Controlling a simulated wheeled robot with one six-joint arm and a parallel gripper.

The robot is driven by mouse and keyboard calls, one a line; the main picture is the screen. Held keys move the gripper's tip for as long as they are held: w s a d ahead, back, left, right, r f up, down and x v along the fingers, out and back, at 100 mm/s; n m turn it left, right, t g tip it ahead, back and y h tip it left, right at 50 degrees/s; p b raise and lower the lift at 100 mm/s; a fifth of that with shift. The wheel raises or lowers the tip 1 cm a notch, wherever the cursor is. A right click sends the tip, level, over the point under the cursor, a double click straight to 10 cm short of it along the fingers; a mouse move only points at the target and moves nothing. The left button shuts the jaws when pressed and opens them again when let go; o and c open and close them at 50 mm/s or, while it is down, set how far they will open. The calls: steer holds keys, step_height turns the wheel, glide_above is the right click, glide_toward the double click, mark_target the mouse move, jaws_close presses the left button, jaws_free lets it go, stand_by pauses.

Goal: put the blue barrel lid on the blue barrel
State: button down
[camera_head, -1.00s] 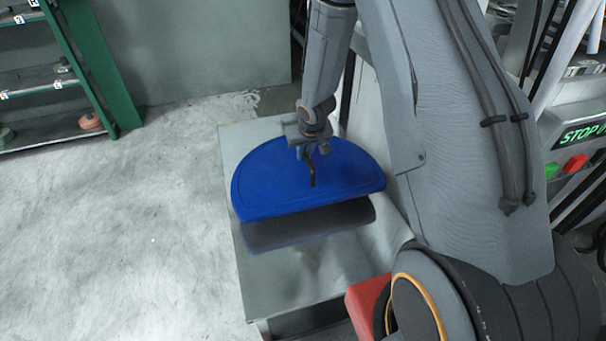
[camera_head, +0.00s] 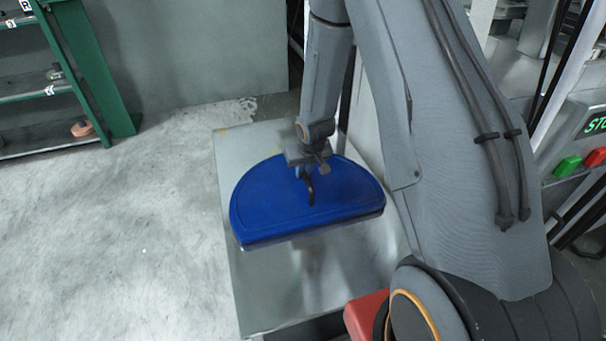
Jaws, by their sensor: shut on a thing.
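The blue barrel lid (camera_head: 270,205) is a flat blue half-disc with a raised rim and a straight front edge. It is over the grey metal table top, close to its surface; I cannot tell whether it touches. My gripper (camera_head: 309,188) points down at the middle of the lid and is shut on it. The gripped part is small and dark, and partly hidden by the fingers. The blue barrel is not in view.
The metal table top (camera_head: 275,295) has bare room in front of the lid. A green shelf rack (camera_head: 88,75) stands at the far left. A panel with a green button (camera_head: 567,167) and a red button (camera_head: 595,157) is at the right. The floor (camera_head: 120,240) at left is clear.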

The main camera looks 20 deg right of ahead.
stand_by(0.3)
steer(key=c, duration=1.7)
jaws_free()
steer(key=shift+c, duration=0.2)
steer(key=s+d+r+m+g+h+p, duration=0.1)
steer(key=s+d+r+p, duration=0.2)
steer(key=s+r, duration=0.65)
steer(key=s+d+r+g+p, duration=0.1)
steer(key=s+d+r+p, duration=0.15)
steer(key=s+r, duration=0.7)
steer(key=s+a+r+m+g+y, duration=0.1)
steer(key=s+r+g, duration=0.1)
steer(key=s+r, duration=0.7)
steer(key=s, duration=0.4)
steer(key=shift+a+r, duration=0.25)
steer(key=shift+a, duration=0.15)
